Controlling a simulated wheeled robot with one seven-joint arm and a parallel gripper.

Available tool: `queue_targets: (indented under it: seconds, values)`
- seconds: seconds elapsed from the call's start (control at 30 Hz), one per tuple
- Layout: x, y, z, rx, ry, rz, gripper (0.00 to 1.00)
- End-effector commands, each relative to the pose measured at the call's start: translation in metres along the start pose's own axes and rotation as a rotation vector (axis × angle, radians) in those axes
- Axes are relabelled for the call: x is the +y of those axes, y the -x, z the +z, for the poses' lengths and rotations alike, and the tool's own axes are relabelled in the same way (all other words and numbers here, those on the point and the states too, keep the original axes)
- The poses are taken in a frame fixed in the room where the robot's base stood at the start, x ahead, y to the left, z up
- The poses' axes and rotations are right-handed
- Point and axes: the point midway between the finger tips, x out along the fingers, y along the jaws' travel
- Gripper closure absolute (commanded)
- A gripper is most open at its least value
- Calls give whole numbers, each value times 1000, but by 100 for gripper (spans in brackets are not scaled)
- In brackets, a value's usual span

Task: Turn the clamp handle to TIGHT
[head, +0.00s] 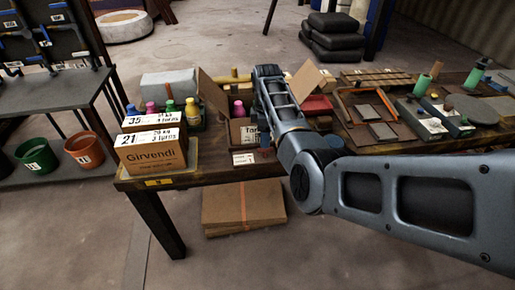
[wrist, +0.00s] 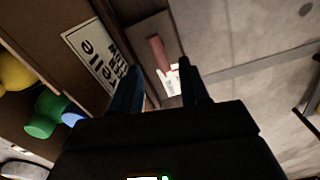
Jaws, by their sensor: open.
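In the wrist view, a reddish bar (wrist: 157,52) sits on a brown board, beyond and between my fingers. It looks like a handle, but I cannot tell for sure that it is the clamp handle. A small white label (wrist: 173,80) lies at its lower end, partly behind my right finger; its text is unreadable. My gripper (wrist: 157,80) is open, with two dark fingers apart and nothing between their tips. I cannot tell how far the bar is from the fingertips. In the head view my arm reaches over the table, and the gripper's fingers cannot be made out.
An open carton (head: 216,95) with bottles stands near my forearm. A Girvendi box (head: 152,157) is at the table's left end. Trays and green-topped tools (head: 422,86) fill the right side. Flat cardboard (head: 244,207) lies on the floor. Bottles and a lettered label (wrist: 95,52) show at wrist-view left.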

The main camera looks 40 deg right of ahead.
Motion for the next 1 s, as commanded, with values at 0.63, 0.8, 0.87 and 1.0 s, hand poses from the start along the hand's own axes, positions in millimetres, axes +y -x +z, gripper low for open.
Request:
queue_targets:
  seconds: [0.63, 0.8, 0.87, 1.0]
  values:
    - [0, -65, 0, 1, -2, 4, 55]
    - [0, -65, 0, 1, -2, 3, 56]
    - [0, -65, 0, 1, -2, 3, 62]
    - [0, -65, 0, 1, -1, 3, 75]
